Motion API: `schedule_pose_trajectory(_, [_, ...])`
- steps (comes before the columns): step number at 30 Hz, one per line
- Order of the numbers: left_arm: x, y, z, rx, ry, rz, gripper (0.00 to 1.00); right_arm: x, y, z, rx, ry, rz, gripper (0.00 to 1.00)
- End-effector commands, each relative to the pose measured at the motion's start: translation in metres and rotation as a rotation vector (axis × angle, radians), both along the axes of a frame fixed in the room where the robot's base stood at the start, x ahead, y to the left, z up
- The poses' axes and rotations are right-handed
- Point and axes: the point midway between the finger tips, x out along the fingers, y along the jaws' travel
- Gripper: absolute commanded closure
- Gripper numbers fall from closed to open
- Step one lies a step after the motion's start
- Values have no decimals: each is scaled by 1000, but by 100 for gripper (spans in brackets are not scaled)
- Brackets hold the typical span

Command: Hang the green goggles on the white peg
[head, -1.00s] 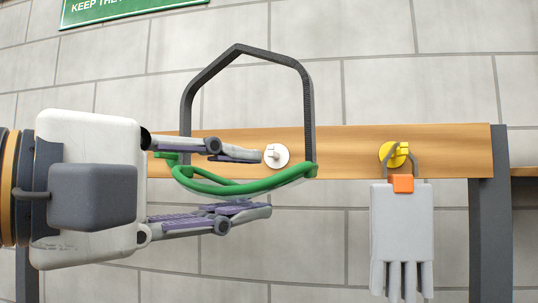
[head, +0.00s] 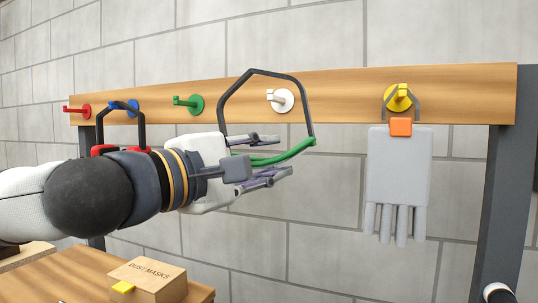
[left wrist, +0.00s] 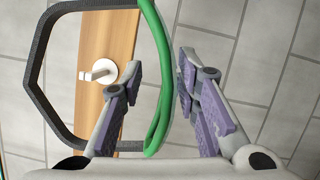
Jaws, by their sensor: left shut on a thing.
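The green goggles (head: 284,155) are held in my left gripper (head: 276,158), which is shut on their green frame. Their black strap rises as a stiff loop above the gripper. The white peg (head: 282,100) sits on the wooden rail and appears inside the loop's outline, below its top. I cannot tell whether the loop is around the peg or in front of it. In the left wrist view the green frame (left wrist: 161,85) lies between the fingers (left wrist: 158,82), and the white peg (left wrist: 100,74) again appears within the loop. The strap does not visibly rest on the peg.
The wooden rail (head: 345,94) also bears a red peg (head: 78,111), a green peg (head: 190,103), a blue peg (head: 133,105) with red earmuffs (head: 104,150), and a yellow peg (head: 398,97) with a grey glove (head: 398,175). A dust mask box (head: 148,281) stands lower left.

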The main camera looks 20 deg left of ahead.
Motion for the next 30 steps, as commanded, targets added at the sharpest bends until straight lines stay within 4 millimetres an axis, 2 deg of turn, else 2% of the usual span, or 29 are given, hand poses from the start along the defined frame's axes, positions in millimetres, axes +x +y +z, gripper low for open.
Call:
schedule_pose_trajectory(11, [30, 2, -3, 1, 1, 0, 100, 0, 0, 0, 0, 0, 0, 53])
schedule_pose_trajectory(16, [46, 2, -10, 2, 9, -2, 100, -11, 0, -10, 0, 42, -1, 53])
schedule_pose_trajectory(30, [82, 4, -12, 0, 7, -1, 100, -33, 0, -31, 0, 122, 0, 53])
